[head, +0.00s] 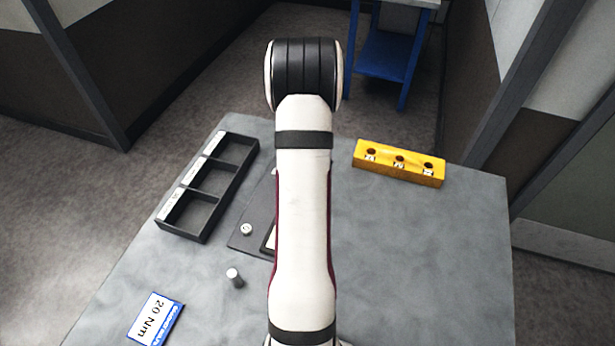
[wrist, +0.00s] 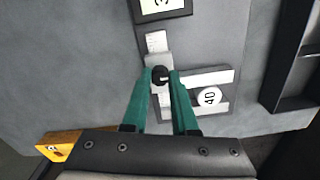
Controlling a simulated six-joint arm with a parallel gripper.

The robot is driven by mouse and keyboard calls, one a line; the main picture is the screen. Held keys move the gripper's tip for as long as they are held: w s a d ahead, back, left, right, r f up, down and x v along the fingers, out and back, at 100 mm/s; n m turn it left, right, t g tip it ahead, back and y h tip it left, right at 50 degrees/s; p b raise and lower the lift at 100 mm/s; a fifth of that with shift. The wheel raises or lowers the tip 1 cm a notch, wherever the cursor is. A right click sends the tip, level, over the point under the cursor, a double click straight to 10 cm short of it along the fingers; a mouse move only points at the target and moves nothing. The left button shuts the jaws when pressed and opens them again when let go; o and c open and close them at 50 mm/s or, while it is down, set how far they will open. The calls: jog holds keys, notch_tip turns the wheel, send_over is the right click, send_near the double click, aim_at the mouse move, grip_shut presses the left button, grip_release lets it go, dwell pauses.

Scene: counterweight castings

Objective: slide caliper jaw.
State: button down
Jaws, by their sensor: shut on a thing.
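In the wrist view, a caliper lies on a dark plate (wrist: 224,42). Its pale scale beam (wrist: 157,41) runs down towards my gripper (wrist: 162,75). My green fingers are shut on a black knob (wrist: 160,79) on the caliper's sliding jaw (wrist: 206,79). A white disc marked 40 (wrist: 209,97) lies between this jaw and a second pale jaw (wrist: 207,109). I cannot tell whether the jaws touch the disc. A display (wrist: 160,6) is cut off at the top. In the head view my arm hides my gripper and most of the caliper; the plate's left part (head: 252,213) shows.
A black tray with three compartments (head: 207,190) stands left of the plate. A yellow block with holes (head: 399,163) stands at the back right. The table's right side (head: 430,260) is clear.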

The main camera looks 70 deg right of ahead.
jog(key=shift+a, duration=0.9)
jog(key=c, duration=0.7)
grip_release()
notch_tip(320, 180, up, 16)
jog(key=shift+f, duration=0.1)
